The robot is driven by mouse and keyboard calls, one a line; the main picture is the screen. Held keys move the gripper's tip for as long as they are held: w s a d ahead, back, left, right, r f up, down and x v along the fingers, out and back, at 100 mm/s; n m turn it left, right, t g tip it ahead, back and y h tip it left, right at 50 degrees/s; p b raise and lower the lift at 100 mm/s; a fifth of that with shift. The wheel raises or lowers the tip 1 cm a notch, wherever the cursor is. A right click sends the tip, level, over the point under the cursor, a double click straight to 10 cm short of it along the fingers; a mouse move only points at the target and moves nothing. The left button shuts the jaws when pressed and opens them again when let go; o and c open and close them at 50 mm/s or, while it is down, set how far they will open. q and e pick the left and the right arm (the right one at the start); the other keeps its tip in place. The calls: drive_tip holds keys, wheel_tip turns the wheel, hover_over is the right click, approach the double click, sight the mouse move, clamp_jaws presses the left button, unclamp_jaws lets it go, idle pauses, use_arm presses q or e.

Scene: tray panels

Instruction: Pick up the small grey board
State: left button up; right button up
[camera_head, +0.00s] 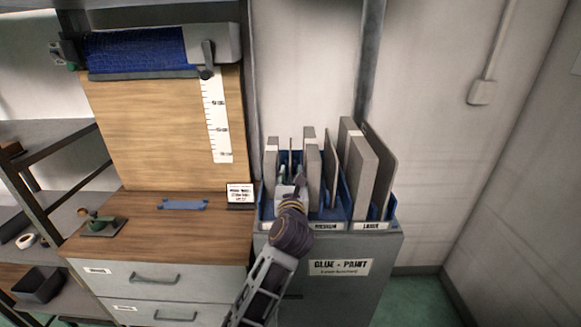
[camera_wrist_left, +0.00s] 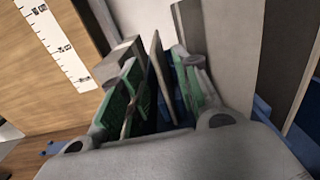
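Grey boards stand upright in a blue rack with small, medium and large sections. My left gripper (camera_head: 291,180) reaches down into the leftmost section, whose label is hidden behind my arm. In the left wrist view its green-padded fingers (camera_wrist_left: 160,95) are spread apart. A thin small grey board (camera_wrist_left: 158,68) stands on edge between them, with visible gaps on both sides. A thicker small grey board (camera_wrist_left: 121,62) stands outside the left finger; it also shows in the head view (camera_head: 271,153). My right gripper is not in view.
The blue rack (camera_head: 345,212) sits on a grey cabinet (camera_head: 350,290). Medium and large boards (camera_head: 361,170) stand close on the right. A wooden worktop (camera_head: 160,225) with a small sign (camera_head: 240,194) lies to the left. The wall is close behind.

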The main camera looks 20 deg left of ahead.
use_arm(q)
drive_tip(key=shift+x, duration=2.15)
drive_tip(key=shift+p+x, duration=0.6)
drive_tip(key=shift+x, duration=2)
drive_tip(key=shift+s+a+f, duration=0.1)
drive_tip(key=shift+a+f, duration=0.05)
drive_tip(key=shift+a, duration=0.05)
clamp_jaws()
